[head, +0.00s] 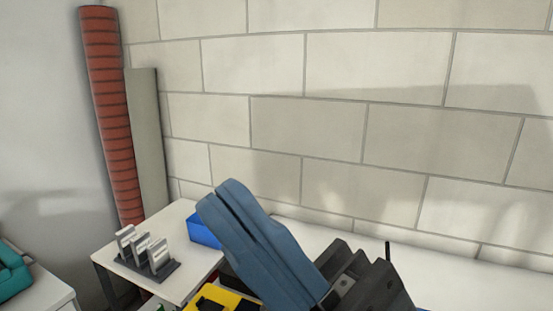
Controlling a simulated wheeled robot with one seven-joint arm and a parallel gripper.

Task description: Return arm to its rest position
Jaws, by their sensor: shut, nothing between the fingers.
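My arm rises from the bottom edge of the head view, with a long blue-grey link slanting up to the left. A dark grey, blocky part to its right appears to be my gripper (352,268). It is shut and empty, and the bottom of the frame cuts it off. My arm and gripper appear in front of the white surface along the wall. The rest of the arm is out of view.
A white table (180,222) at left bears a dark rack with pale plates (146,250) and a blue bin (203,231). A yellow bin (215,301) is partly hidden by my arm. A teal object (12,272) lies far left. A red column (105,110) stands before the block wall (310,125).

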